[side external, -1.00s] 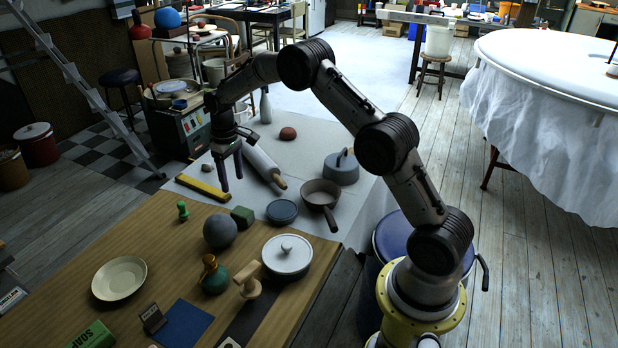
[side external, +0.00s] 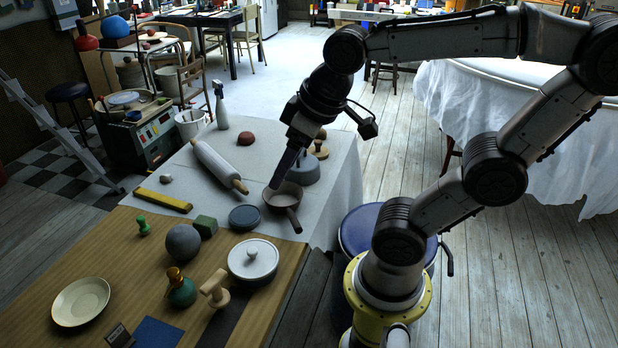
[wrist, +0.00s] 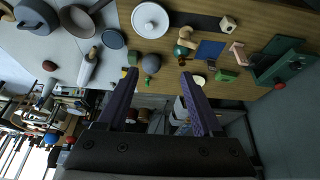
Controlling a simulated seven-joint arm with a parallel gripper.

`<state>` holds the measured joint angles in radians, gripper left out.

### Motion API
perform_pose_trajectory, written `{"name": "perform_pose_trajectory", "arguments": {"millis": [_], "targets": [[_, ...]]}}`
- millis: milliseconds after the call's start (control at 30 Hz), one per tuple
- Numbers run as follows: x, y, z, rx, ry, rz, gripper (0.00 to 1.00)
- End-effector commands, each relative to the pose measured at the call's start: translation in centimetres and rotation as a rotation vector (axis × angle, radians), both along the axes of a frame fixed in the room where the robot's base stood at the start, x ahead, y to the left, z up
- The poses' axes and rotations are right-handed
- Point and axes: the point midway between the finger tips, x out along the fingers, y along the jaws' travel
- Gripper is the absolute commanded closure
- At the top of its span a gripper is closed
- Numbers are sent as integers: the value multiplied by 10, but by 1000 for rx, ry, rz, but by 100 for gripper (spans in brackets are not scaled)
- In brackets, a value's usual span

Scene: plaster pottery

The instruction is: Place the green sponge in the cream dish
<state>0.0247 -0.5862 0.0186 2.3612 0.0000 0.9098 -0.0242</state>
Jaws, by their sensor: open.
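A dark green block (side external: 205,226), which looks like the green sponge, sits at the wooden table's back edge, beside a grey ball (side external: 183,242). The cream dish (side external: 80,302) lies at the table's left front and looks empty; it also shows in the wrist view (wrist: 199,81). My gripper (side external: 277,183) is above the frying pan, to the right of and behind the block, with nothing held. Its fingers are apart in the wrist view (wrist: 160,76).
A grey lidded pot (side external: 253,260), blue-grey disc (side external: 244,217), frying pan (side external: 284,196) and rolling pin (side external: 219,166) stand around the block. A green-and-orange bottle (side external: 181,288) and wooden stamp (side external: 215,289) stand nearer the front. Bare wood surrounds the dish.

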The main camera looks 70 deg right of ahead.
Motion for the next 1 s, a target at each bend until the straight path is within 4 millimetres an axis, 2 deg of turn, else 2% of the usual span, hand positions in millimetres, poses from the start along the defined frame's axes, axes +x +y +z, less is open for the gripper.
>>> {"name": "perform_pose_trajectory", "arguments": {"millis": [33,167,300,367,700,867,1000], "targets": [[-14,2,-4,2,-21,3,33],[-35,4,-13,8,-46,3,33],[-42,5,-18,11,-54,3,7],[-42,5,-18,11,-54,3,0],[-42,5,-17,13,-54,-1,0],[-42,5,-17,52,-52,-80,0],[-32,5,3,128,-95,-222,0]]}}
